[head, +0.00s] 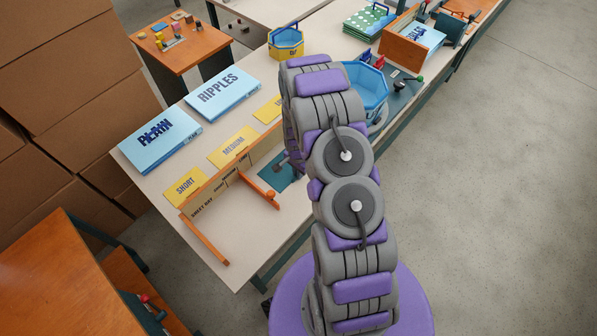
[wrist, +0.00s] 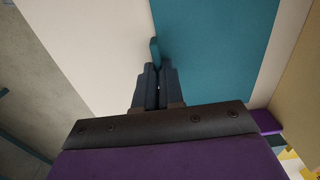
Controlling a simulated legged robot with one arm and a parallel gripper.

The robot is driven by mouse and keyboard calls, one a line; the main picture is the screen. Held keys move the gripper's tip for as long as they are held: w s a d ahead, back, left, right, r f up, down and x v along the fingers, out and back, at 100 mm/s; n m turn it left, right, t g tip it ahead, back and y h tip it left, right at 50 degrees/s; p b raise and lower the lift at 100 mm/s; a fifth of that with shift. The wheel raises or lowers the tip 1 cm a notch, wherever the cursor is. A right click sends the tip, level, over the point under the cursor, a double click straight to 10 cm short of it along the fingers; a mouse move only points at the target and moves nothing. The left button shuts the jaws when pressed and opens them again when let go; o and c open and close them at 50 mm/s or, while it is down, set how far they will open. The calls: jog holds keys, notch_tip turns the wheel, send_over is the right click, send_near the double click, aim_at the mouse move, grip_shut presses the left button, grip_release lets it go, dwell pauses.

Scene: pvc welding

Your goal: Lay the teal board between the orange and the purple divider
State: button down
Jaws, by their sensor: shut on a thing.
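The teal board (wrist: 215,50) lies flat below my gripper in the wrist view, with pale table top on both sides. A raised teal tab (wrist: 155,50) stands at its left edge. My gripper (wrist: 157,75) is shut on this tab. In the head view, part of the teal board (head: 277,182) shows left of my arm, which hides the rest. A small purple piece (wrist: 264,121) shows at right in the wrist view, possibly the purple divider.
A tan lettered panel (head: 230,178) stands left of the board, with yellow cards (head: 234,146) behind it. Blue boxes (head: 222,93) lie at the back left. A blue tub (head: 365,87) stands behind my arm. The table edge is close in front.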

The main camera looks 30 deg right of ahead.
jog(key=shift+a, duration=0.6)
jog(key=c, duration=1.5)
grip_release()
jog(key=shift+a+r, duration=0.1)
jog(key=shift+a, duration=0.1)
jog(key=shift+o, duration=1.2)
jog(key=shift+d, duration=0.65)
jog(key=shift+a+r, duration=0.25)
jog(key=shift+r, duration=0.25)
notch_tip(320, 180, up, 18)
jog(key=s+a+n+p, duration=0.2)
jog(key=a, duration=0.1)
jog(key=s+a+r+n, duration=0.2)
jog(key=s+a+r, duration=0.15)
jog(key=r, duration=0.25)
jog(key=s+a+r+n, duration=0.2)
jog(key=s+r, duration=0.3)
jog(key=r, duration=0.2)
jog(key=s+a+r+n, duration=0.2)
jog(key=s+r, duration=0.1)
jog(key=s, duration=0.4)
jog(key=s+a+r+n+g, duration=0.1)
jog(key=s+a+r+n, duration=0.1)
jog(key=s, duration=0.5)
jog(key=s+a+r+n, duration=0.1)
jog(key=s+r+n, duration=0.3)
jog(key=s, duration=0.3)
jog(key=shift+s+a+r+g, duration=0.4)
jog(key=shift+r, duration=0.35)
